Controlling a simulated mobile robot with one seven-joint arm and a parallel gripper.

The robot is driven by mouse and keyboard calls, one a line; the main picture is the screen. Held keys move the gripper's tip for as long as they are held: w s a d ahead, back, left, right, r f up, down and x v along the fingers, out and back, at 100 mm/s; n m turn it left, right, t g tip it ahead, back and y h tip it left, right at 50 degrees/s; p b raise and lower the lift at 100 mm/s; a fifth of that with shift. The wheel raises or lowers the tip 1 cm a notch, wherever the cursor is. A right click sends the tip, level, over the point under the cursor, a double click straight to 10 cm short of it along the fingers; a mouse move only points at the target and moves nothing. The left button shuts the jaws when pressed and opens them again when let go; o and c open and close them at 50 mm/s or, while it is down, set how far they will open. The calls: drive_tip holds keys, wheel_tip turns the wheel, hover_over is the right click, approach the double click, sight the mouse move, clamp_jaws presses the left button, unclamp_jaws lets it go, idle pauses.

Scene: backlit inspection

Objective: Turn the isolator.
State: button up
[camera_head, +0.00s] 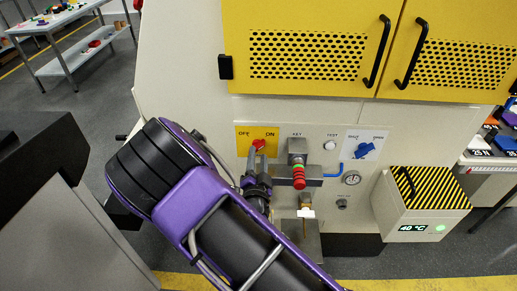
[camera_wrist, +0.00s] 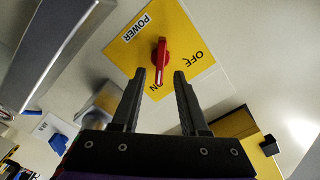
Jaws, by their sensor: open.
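The isolator is a red rotary handle (camera_wrist: 161,62) on a yellow plate (camera_wrist: 128,45) marked POWER, OFF and ON. In the wrist view the handle's long end points toward the ON mark, which is partly covered. My gripper (camera_wrist: 160,75) is open, with one fingertip on each side of the handle's lower end. A gap shows on both sides, and I cannot tell how deep the fingers reach. In the head view the red handle (camera_head: 259,144) shows just above my gripper (camera_head: 252,155), with the yellow plate (camera_head: 243,142) behind it.
Right of the isolator are a key block (camera_head: 297,150) with a red and green piece, a white TEST button (camera_head: 330,145), a blue valve handle (camera_head: 364,150) and a gauge (camera_head: 352,178). Yellow cabinet doors (camera_head: 310,20) are above. A striped box (camera_head: 425,205) stands at right.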

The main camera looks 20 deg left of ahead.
sight(258, 149)
drive_tip(key=shift+x, duration=1.85)
clamp_jaws()
